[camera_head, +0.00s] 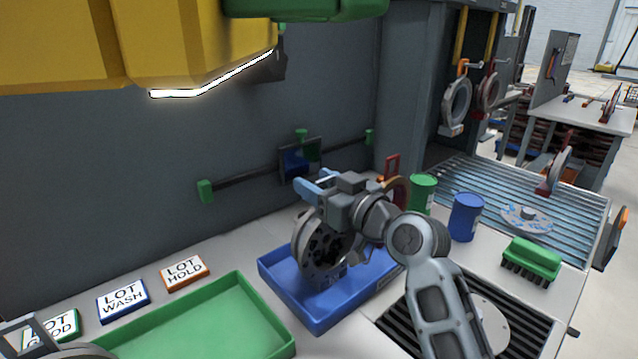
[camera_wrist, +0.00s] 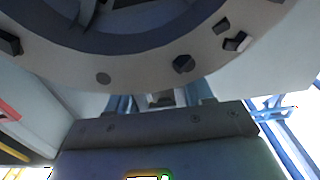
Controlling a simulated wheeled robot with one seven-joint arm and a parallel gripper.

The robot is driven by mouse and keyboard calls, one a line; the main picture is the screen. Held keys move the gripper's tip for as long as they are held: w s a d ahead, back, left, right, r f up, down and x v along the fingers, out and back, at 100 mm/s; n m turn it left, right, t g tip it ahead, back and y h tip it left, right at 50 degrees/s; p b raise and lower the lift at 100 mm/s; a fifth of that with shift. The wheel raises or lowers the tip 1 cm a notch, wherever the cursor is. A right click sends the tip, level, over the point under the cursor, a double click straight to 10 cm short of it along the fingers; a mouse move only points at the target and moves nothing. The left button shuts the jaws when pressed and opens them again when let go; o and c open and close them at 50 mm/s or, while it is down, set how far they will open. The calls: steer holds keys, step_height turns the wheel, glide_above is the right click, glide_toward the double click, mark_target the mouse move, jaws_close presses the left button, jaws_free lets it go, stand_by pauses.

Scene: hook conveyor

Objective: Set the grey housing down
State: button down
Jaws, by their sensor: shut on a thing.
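The grey housing (camera_head: 304,247) is a round, ring-like metal part with holes through its face. It stands on edge, upright, over the blue tray (camera_head: 279,281) in the head view. My gripper (camera_head: 312,187), with light blue fingers, is shut on the housing near its upper rim. In the wrist view the housing's curved flange (camera_wrist: 145,68) with bolt holes fills the upper part and covers much of the fingers. The lower edge of the housing appears within the tray's outline; I cannot tell whether it touches the tray floor.
A green tray (camera_head: 268,304) lies left of the blue one, with LOT GOOD, LOT WASH and LOT HOLD signs (camera_head: 185,272) behind. A green can (camera_head: 424,193), a blue can (camera_head: 466,217) and a green brush (camera_head: 532,259) stand to the right. A yellow hood overhangs the upper left.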

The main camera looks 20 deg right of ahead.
steer(key=shift+f, duration=0.1)
steer(key=shift+c, duration=2.2)
jaws_free()
steer(key=b+v, duration=0.1)
steer(key=v, duration=1.1)
steer(key=shift+b, duration=0.3)
